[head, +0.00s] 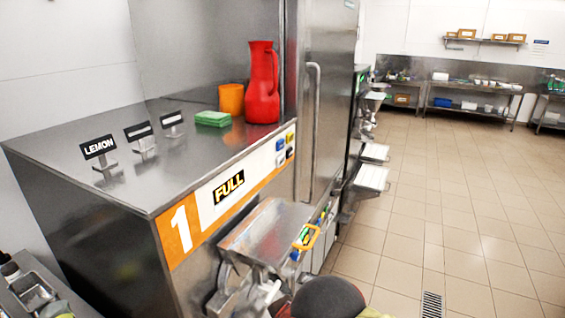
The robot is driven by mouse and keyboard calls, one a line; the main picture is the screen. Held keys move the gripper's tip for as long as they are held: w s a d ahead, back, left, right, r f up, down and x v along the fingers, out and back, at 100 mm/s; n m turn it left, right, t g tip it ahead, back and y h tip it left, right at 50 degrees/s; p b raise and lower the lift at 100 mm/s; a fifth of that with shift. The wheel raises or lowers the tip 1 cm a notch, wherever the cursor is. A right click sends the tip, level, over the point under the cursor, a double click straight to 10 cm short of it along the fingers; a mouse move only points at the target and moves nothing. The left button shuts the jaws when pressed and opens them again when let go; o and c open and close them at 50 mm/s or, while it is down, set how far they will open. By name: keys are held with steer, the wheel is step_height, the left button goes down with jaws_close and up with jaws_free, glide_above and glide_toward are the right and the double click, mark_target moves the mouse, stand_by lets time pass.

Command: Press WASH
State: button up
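Batch freezer 1 (110,205) stands at the left, with an orange "1" and a "FULL" label on its front strip. A small cluster of coloured buttons (285,148) sits at the right end of that strip. Their lettering is too small to read, so I cannot tell which one is WASH. More small coloured parts (320,219) show lower on the front, partly behind a yellow handle (306,237). My gripper is not in view.
A red jug (263,85), an orange cup (231,99), a green sponge (213,118) and label stands, one reading LEMON (99,147), are on top. A metal chute or lid (265,232) juts out from the front. Tiled floor (450,210) is open at the right.

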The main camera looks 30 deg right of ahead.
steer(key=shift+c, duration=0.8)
